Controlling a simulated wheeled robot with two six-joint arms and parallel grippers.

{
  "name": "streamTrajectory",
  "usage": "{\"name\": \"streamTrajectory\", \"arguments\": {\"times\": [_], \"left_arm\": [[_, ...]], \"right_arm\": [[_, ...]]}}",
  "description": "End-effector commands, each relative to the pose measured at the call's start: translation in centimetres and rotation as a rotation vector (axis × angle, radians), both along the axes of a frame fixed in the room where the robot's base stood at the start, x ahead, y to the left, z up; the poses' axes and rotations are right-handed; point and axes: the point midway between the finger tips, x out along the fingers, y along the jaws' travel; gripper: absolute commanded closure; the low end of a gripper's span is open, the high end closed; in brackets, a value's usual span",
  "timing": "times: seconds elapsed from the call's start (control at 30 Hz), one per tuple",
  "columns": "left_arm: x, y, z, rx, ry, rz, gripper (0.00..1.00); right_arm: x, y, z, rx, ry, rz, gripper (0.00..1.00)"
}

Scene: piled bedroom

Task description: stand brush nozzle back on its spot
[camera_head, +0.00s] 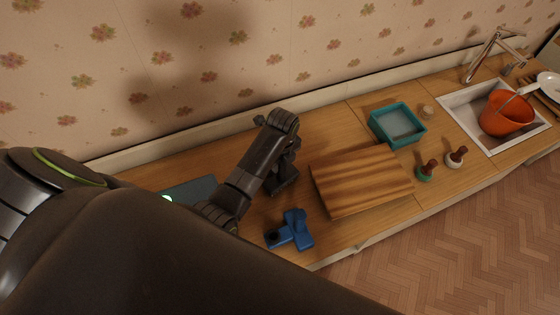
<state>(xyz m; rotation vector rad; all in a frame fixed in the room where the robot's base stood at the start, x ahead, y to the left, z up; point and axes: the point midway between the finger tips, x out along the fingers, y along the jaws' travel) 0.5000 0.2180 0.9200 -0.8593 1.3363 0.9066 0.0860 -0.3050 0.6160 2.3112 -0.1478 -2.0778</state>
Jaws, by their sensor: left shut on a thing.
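My left gripper (285,168) points down over the wooden counter, just left of the striped wooden board. It is shut on a dark thing (281,185) that is hard to tell from the fingers. I cannot tell for sure whether this is the brush nozzle, or whether it touches the counter. A blue nozzle-like piece (291,230) lies on the counter near the front edge, below the gripper in the picture and apart from it. My right gripper is not in view.
A teal bin (397,126), two small brown-handled tools (426,171) and a sink with an orange pot (506,113) are to the right. A dark flat case (190,191) is partly behind my arm.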

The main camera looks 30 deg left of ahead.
Motion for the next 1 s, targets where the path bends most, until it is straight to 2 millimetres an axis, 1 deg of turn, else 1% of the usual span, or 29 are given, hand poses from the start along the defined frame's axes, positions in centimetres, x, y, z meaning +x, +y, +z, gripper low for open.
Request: {"name": "streamTrajectory", "arguments": {"times": [0.3,0.4,0.43,0.6,0.87,1.0], "left_arm": [[0.0,0.0,-0.6,0.000,-0.001,0.000,1.00],[0.0,0.0,-0.6,0.000,-0.002,0.000,1.00],[0.0,0.0,-0.6,0.000,-0.002,0.000,0.74],[0.0,0.0,-0.6,0.000,-0.001,0.000,0.52],[0.0,0.0,-0.6,0.000,0.001,0.000,0.51],[0.0,-0.1,0.4,0.000,0.000,0.000,0.51]], "right_arm": [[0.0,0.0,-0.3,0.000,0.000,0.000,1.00],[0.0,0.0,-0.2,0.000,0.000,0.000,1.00],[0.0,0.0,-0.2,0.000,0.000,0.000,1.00],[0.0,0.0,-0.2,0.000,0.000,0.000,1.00],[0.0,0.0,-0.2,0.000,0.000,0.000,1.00],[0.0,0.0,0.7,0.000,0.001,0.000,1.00]]}}
